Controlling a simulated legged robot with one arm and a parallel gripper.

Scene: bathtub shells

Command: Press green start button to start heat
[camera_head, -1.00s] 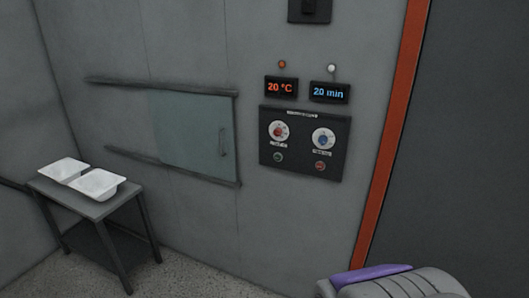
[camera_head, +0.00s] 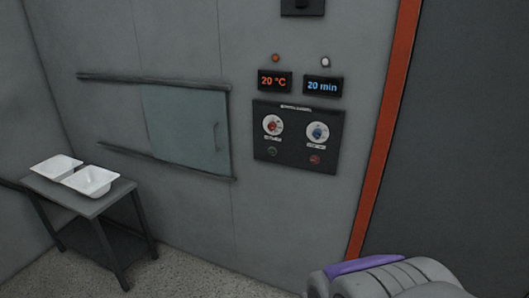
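A dark control panel (camera_head: 296,137) is mounted on the grey wall, right of centre. It carries a red dial (camera_head: 272,125) on the left and a blue dial (camera_head: 317,133) on the right. Below the red dial is a small dark greenish button (camera_head: 272,152). Below the blue dial is a small reddish button (camera_head: 315,160). Above the panel, one display (camera_head: 274,81) reads 20 °C in orange, and another display (camera_head: 323,86) reads 20 min in blue. A grey and purple part of my own body shows at the bottom right. My gripper's fingers are not visible.
A glass sliding door (camera_head: 187,130) on rails is in the wall left of the panel. A dark side table (camera_head: 91,207) with two white tub shells stands at the left. An orange vertical strip (camera_head: 383,130) borders a dark surface at the right. The floor before the wall is clear.

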